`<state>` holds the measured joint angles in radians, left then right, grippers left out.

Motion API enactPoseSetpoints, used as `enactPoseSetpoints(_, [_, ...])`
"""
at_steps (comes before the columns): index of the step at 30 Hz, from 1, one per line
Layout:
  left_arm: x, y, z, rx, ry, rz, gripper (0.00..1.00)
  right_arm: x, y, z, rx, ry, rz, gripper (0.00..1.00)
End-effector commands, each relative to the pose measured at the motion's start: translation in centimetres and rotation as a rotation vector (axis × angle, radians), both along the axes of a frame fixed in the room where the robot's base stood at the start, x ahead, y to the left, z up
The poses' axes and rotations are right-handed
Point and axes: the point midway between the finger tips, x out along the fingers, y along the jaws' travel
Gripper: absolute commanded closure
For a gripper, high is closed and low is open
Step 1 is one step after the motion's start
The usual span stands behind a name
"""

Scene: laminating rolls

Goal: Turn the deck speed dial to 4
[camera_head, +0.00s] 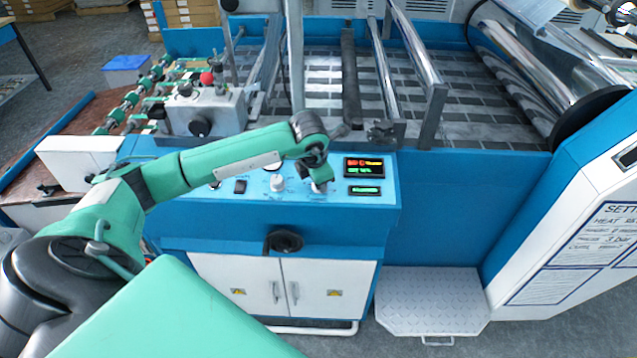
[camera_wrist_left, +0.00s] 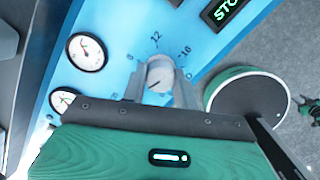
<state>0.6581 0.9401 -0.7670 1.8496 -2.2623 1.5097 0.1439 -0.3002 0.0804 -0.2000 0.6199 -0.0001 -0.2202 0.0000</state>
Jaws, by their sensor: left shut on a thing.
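The deck speed dial (camera_wrist_left: 160,74) is a pale round knob on the blue control panel (camera_wrist_left: 123,30), in the wrist view. A dark line on its face points toward the lower left. Scale marks 12 and 16 are readable; the lower part of the scale is hidden by my gripper. My left gripper (camera_wrist_left: 159,88) is shut on the dial, with a finger on either side of it. In the head view, my left gripper (camera_head: 319,186) is at the right part of the panel, and covers most of the dial. My right gripper is not in view.
Two lit displays (camera_head: 364,167) are just right of my gripper. Two gauges (camera_wrist_left: 88,52) show in the wrist view. A metal step (camera_head: 430,300) stands at lower right.

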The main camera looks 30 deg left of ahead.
Motion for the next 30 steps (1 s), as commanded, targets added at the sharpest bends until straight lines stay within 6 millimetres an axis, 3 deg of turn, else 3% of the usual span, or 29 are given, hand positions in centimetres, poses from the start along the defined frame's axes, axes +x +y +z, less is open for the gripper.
enactPoseSetpoints(14, [0.0,0.0,0.1,-0.002,-0.002,0.012,0.93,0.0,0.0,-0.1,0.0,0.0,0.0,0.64])
enactPoseSetpoints(15, [0.0,0.0,0.1,-0.002,-0.002,0.012,0.63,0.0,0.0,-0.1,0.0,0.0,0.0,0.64])
enactPoseSetpoints(17, [0.0,0.0,0.1,-0.001,-0.002,0.011,0.51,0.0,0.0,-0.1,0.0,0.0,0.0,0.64])
enactPoseSetpoints(26, [0.0,0.0,0.1,-0.001,-0.002,0.011,0.49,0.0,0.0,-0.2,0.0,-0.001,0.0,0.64])
enactPoseSetpoints(30, [-0.2,0.0,1.0,-0.003,-0.004,0.01,0.49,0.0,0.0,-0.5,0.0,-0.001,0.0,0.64])
